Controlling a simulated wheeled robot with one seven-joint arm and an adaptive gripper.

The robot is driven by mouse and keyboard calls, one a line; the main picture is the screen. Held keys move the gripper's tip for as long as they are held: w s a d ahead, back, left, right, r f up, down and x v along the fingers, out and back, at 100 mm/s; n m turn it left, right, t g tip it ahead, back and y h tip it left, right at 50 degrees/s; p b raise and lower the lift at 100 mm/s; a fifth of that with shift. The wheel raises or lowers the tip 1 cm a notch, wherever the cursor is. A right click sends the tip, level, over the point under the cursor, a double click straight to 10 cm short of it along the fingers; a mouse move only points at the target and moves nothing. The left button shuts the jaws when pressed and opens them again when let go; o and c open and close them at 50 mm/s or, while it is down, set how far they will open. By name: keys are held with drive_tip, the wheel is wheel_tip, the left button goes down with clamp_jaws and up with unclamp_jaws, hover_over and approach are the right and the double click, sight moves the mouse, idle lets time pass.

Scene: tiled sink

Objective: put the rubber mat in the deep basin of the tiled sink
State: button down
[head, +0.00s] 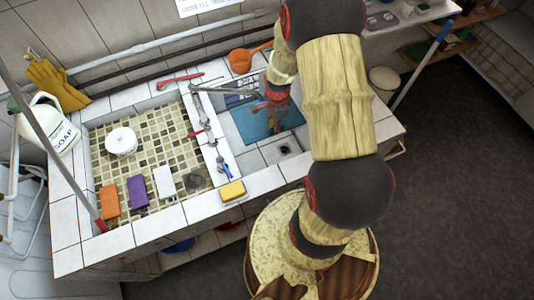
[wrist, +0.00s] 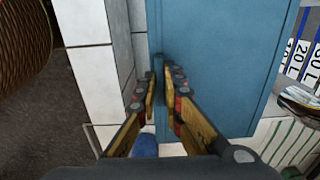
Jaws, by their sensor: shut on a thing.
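The blue rubber mat (head: 252,122) is over the right-hand part of the tiled sink in the head view. It fills much of the wrist view as a flat blue sheet (wrist: 222,65). My gripper (head: 268,104) is shut on an edge of the mat, with its fingers (wrist: 164,80) close together there. The deep basin (head: 273,152) is the right-hand basin with white tiles and a dark drain. The mat overlaps it in the head view; I cannot tell whether the mat touches the bottom. My arm hides the basin's right side.
The shallow mosaic basin (head: 160,135) to the left holds a white pot (head: 121,141) and several blocks. A yellow sponge (head: 232,191) lies on the front rim. An orange dipper (head: 241,60) is behind the deep basin.

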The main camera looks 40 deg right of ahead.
drive_tip(key=shift+f+b, duration=0.45)
drive_tip(key=shift+f, duration=0.3)
drive_tip(key=shift+f+b, duration=7.65)
drive_tip(key=shift+f, duration=6.85)
drive_tip(key=shift+f, duration=0.2)
drive_tip(key=c, duration=1.9)
unclamp_jaws()
drive_tip(key=shift+a, duration=0.1)
drive_tip(key=shift+r, duration=0.1)
